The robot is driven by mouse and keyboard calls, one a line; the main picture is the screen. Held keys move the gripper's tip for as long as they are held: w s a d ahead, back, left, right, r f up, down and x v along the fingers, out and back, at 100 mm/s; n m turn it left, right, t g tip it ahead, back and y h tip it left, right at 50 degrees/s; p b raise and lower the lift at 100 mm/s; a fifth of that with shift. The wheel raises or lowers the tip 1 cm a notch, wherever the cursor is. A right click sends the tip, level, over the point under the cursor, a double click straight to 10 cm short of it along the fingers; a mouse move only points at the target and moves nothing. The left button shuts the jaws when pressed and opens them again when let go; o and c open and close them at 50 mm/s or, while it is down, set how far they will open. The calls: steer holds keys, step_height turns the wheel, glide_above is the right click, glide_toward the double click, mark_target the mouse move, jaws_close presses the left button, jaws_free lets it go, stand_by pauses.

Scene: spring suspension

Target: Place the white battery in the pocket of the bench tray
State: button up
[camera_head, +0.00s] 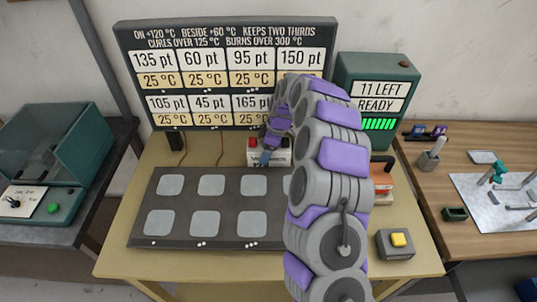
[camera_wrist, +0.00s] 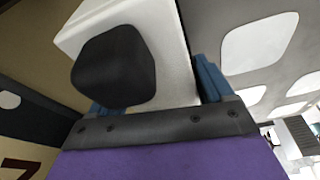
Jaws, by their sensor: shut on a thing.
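The white battery (camera_head: 282,154) is at the back of the middle table, with a red cap on its top left, partly hidden by my arm. My gripper (camera_head: 265,157) is shut on it. In the wrist view the white battery (camera_wrist: 180,70), with a dark rounded patch, sits between the blue fingers of my gripper (camera_wrist: 160,92). I cannot tell whether it touches the tabletop. On the right bench are a small dark open tray (camera_head: 455,214) and a pale flat sheet (camera_head: 474,211) with tools. I cannot tell which one is the bench tray, and no pocket is clearly visible.
A dark board (camera_head: 200,239) with several pale square pads lies in front of the battery. A sign panel (camera_head: 123,60) and green READY box (camera_head: 372,75) stand behind. A yellow-button box (camera_head: 396,243) and orange-topped device (camera_head: 382,178) are at right. A clear-lidded machine (camera_head: 55,145) is left.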

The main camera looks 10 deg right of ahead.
jaws_close()
stand_by(0.5)
